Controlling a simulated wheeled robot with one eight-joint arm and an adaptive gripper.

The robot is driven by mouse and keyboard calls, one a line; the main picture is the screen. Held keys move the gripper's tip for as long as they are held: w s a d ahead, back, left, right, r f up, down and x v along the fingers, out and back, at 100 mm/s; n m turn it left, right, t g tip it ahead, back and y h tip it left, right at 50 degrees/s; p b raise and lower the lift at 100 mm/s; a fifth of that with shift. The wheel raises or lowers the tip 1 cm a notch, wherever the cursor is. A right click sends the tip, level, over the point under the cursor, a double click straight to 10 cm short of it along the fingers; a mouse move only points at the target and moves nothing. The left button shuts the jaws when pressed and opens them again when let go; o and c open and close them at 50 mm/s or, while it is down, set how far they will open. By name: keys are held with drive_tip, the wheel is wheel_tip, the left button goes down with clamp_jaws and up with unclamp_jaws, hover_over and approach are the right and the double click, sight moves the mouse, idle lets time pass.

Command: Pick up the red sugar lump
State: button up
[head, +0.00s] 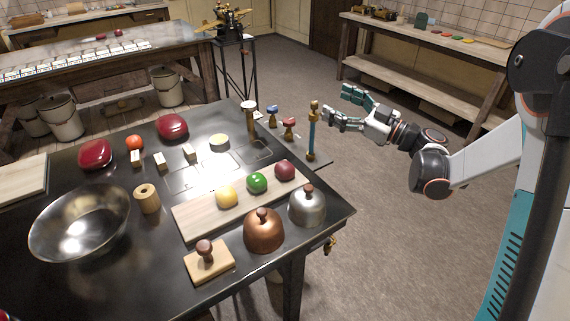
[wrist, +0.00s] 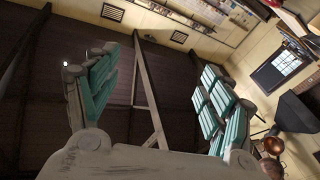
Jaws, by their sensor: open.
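A dark red rounded lump (head: 284,170) sits at the far right end of a pale wooden board (head: 188,222) on the black table. It looks like the red sugar lump. A green lump (head: 257,182) and a yellow lump (head: 227,197) sit in a row with it on the board. My gripper (head: 345,106) is open and empty in the air to the right of the table, away from the lump. In the wrist view, its teal-padded fingers (wrist: 155,78) stand wide apart, with only the room's walls and roof beams behind; the lump is not seen there.
A steel dome (head: 307,205) and a copper dome (head: 263,231) stand in front of the board. Larger red pieces (head: 172,127) and a metal bowl (head: 80,222) are further left.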

drive_tip(key=s+f+n+g, duration=0.1)
drive_tip(key=s+f+g, duration=0.25)
drive_tip(key=f, duration=0.45)
drive_tip(key=s+f+n+g, duration=0.1)
drive_tip(key=s+f+g, duration=0.2)
drive_tip(key=f+g, duration=0.35)
drive_tip(key=t+b, duration=0.1)
drive_tip(key=t, duration=0.1)
approach(290, 168)
drive_tip(key=a, duration=0.1)
drive_tip(key=w+a, duration=0.1)
drive_tip(key=a, duration=0.1)
drive_tip(key=w+a+f, duration=0.1)
drive_tip(key=shift+a+f, duration=0.15)
drive_tip(key=shift+a, duration=0.05)
drive_tip(key=x, duration=0.1)
drive_tip(key=b+x, duration=0.1)
drive_tip(key=x, duration=0.1)
drive_tip(key=b+x, duration=0.1)
drive_tip(key=x, duration=0.1)
drive_tip(key=shift+f, duration=0.3)
drive_tip(key=shift+w+a, duration=0.1)
drive_tip(key=shift+a, duration=0.2)
drive_tip(key=shift+r, duration=0.1)
drive_tip(key=c, duration=1.2)
